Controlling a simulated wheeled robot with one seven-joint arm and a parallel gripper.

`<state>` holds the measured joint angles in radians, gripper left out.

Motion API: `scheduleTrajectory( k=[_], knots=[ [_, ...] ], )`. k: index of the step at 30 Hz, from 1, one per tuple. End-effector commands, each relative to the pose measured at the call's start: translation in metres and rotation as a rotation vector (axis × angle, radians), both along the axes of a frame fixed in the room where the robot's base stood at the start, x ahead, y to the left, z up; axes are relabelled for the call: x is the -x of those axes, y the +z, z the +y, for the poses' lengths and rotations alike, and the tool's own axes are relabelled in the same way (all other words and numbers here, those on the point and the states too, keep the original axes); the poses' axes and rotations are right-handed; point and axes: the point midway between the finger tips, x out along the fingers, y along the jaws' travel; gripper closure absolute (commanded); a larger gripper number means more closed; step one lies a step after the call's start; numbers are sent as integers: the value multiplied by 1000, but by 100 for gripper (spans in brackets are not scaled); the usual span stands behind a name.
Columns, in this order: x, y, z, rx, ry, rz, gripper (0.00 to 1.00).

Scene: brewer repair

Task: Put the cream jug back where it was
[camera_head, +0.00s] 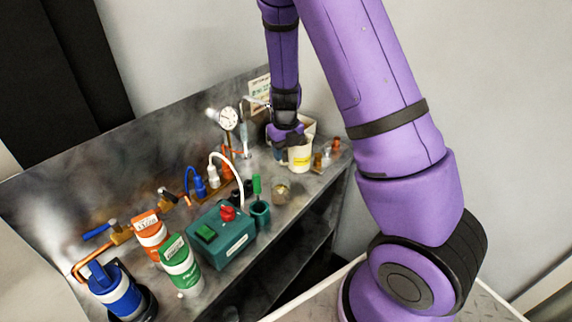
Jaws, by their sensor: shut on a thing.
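The cream jug (299,158), a pale cup shape with a yellow band, is at the right end of the grey workbench. My gripper (291,141) reaches down from above and is shut on the jug near its upper rim. The gripper hides part of the rim. I cannot tell whether the jug's base touches the bench or hangs just above it.
A box (306,127) stands behind the gripper. Small brown bottles (318,162) are to the right of the jug. A round tin (280,192) and a green cup (260,213) are nearer. A pressure gauge (228,118) and a teal box (221,234) stand to the left.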

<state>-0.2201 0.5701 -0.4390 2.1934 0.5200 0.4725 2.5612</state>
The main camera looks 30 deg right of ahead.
Motion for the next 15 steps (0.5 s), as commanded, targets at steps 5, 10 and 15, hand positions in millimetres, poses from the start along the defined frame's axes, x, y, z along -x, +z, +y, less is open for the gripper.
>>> scheduleTrajectory(
  k=[5,10,15],
  knots=[
    [0,-12,0,0,0,0,90],
    [0,-25,0,0,-1,1,90],
    [0,-48,-1,0,-2,0,90]
  ],
)
